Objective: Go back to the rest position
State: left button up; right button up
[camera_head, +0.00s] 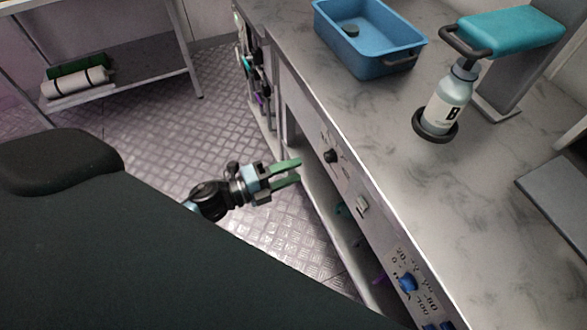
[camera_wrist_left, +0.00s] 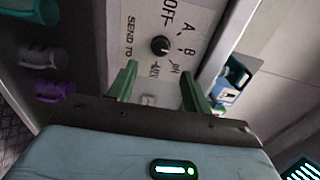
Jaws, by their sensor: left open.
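My left gripper (camera_head: 287,173) is open and empty, its two green fingers apart. In the head view it is over the floor, just left of the counter's front panel. In the left wrist view the open fingers (camera_wrist_left: 160,90) frame part of that panel, with a black knob (camera_wrist_left: 160,45) and printed lettering between and above them. The fingers look apart from the panel, though the exact gap is hard to tell. The black knob also shows in the head view (camera_head: 330,156). My right gripper is not in view.
The marble counter (camera_head: 400,130) holds a blue bin (camera_head: 375,68) and a bottle marked B (camera_head: 450,98) in a black ring holder under a teal-topped stand (camera_head: 510,32). A blue knob (camera_head: 408,283) sits on the panel. Open floor (camera_head: 150,130) lies left. A rack (camera_head: 140,70) stands behind.

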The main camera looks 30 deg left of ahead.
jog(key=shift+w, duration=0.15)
pick_arm(q)
jog(key=s+f+n+g+y+p, duration=0.1)
jog(key=s+n+y+p, duration=0.3)
jog(key=s+n, duration=0.7)
jog(key=s+f+n+g+y+p, duration=0.2)
jog(key=s+n+g+y+p, duration=0.2)
jog(key=s+n+p, duration=0.3)
jog(key=s+n+y, duration=0.1)
jog(key=s+n, duration=0.4)
jog(key=s, duration=0.6)
jog(key=shift+d+n, duration=0.25)
jog(key=shift+n, duration=0.05)
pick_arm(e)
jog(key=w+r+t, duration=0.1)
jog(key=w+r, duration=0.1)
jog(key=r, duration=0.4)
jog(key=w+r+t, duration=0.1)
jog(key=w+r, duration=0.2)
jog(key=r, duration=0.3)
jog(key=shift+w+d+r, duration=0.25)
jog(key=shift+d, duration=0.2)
